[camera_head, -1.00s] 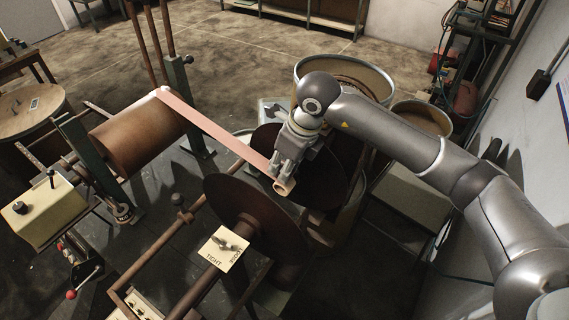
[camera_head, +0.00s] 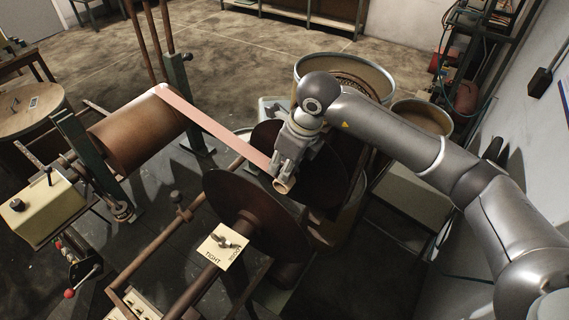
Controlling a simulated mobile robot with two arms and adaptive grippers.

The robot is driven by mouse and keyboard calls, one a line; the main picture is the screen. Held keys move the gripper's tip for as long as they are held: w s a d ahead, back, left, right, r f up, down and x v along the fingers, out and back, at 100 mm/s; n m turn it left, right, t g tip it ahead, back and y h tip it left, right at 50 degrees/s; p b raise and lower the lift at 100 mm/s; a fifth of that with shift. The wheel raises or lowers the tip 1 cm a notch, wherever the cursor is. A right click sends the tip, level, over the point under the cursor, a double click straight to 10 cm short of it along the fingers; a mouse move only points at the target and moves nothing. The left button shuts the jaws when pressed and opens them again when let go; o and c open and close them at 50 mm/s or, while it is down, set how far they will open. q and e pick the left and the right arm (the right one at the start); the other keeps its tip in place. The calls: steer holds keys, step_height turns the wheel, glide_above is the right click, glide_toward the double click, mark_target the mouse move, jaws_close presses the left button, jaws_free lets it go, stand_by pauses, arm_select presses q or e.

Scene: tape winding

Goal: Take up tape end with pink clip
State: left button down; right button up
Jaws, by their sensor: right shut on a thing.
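A pink tape (camera_head: 215,128) runs from the top of a large brown roll (camera_head: 137,131) at the left down to my right gripper. My right gripper (camera_head: 284,172) is shut at the tape's end, above the gap between two dark discs. A small pale pink, tube-like piece (camera_head: 283,186) shows at its fingertips; this looks like the clip at the tape end. The fingers partly hide how it is held. My left gripper does not show.
The near dark disc (camera_head: 250,215) and the far disc (camera_head: 325,165) stand close beside the gripper. A plate marked TIGHT (camera_head: 222,246), a control box (camera_head: 40,208) and a red-knobbed lever (camera_head: 72,292) are nearer. Round bins (camera_head: 385,78) stand behind my right arm.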

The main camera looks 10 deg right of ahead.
steer(key=shift+s+f+b, duration=0.1)
steer(key=shift+f+b, duration=0.15)
steer(key=shift+b, duration=0.1)
stand_by(1.1)
step_height(320, 180, up, 14)
steer(key=p, duration=0.6)
steer(key=shift+r+p, duration=0.15)
steer(key=shift+p, duration=0.15)
stand_by(0.6)
